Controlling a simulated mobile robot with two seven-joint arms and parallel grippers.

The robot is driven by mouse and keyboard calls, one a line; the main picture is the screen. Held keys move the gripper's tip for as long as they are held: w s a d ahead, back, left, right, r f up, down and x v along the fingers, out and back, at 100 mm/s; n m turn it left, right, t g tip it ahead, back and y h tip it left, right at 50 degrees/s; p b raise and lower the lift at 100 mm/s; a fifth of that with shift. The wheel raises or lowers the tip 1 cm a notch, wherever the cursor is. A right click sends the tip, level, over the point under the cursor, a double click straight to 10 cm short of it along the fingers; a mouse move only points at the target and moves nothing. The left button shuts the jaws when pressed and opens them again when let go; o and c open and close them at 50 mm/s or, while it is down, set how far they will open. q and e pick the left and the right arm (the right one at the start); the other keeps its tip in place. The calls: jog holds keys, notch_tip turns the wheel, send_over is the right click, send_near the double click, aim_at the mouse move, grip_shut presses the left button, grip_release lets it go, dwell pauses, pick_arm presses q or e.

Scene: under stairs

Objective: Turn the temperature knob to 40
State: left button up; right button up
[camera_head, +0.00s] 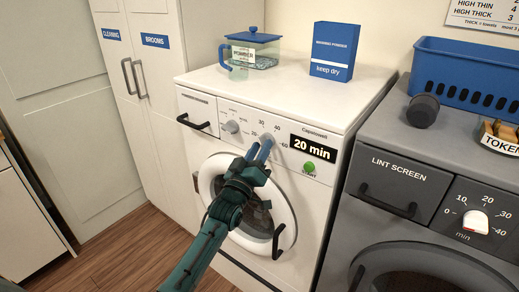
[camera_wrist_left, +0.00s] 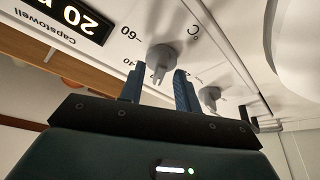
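The temperature knob (camera_head: 267,137) is a small grey knob on the white washer's front panel, with 30, 40 and 60 printed around it. My left gripper (camera_head: 260,149) is right in front of it and partly hides it. In the left wrist view, which shows the panel upside down, the knob (camera_wrist_left: 161,58) sits beyond and between the two blue fingertips (camera_wrist_left: 158,73). The fingers are apart, with a gap on both sides of the knob; I see no clear contact. I cannot tell which number the knob points to. My right gripper is not in view.
A second grey knob (camera_head: 231,127) is left of the temperature knob. A "20 min" display (camera_head: 312,149) and green button (camera_head: 309,167) are to its right. The round door (camera_head: 285,215) is below. A blue-lidded container (camera_head: 255,52) and blue box (camera_head: 335,52) stand on top.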

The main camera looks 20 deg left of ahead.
pick_arm(q)
grip_shut()
dwell(0.4)
